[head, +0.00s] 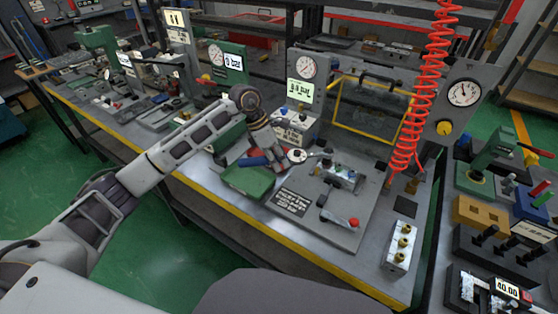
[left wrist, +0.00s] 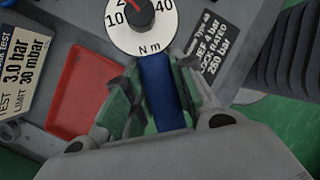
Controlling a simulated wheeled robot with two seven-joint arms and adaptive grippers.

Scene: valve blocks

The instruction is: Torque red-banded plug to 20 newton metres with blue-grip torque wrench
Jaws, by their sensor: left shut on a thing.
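My left gripper (head: 274,160) is low over the bench and shut on the blue grip of the torque wrench. The blue grip (head: 252,162) shows left of the fingers, and the wrench's white dial (head: 296,156) to their right. In the left wrist view the blue grip (left wrist: 163,92) lies between the fingers, with the Nm dial (left wrist: 143,27) just beyond, cut by the top edge. A metal valve block (head: 342,177) sits on the fixture plate, right of the dial. I cannot make out the red-banded plug. My right gripper is out of view.
A green tray (head: 246,183) lies below the gripper. A pressure gauge panel (head: 303,88) and a yellow-framed guard (head: 372,131) stand behind. A red-tipped lever (head: 352,222) lies in front of the block. A red coiled hose (head: 405,150) hangs at the right.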

